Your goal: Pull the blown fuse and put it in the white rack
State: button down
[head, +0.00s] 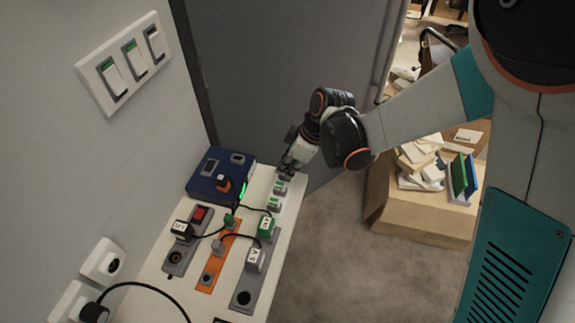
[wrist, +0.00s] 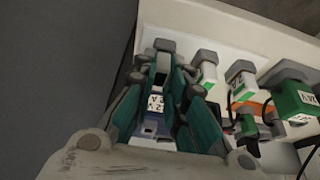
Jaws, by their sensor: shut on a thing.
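My gripper (head: 287,168) is over the far right end of the cream panel in the head view. I cannot identify the white rack for certain.
The cream panel (head: 290,212) carries a blue box (head: 217,163), an orange strip (head: 206,272), a red switch (head: 200,214), and plugs with black cables near the fuses. A wall with switches (head: 125,62) is at the left.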

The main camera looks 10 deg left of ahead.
jog(key=c, duration=1.5)
grip_release()
jog(key=shift+c, duration=0.2)
jog(key=v, duration=1.2)
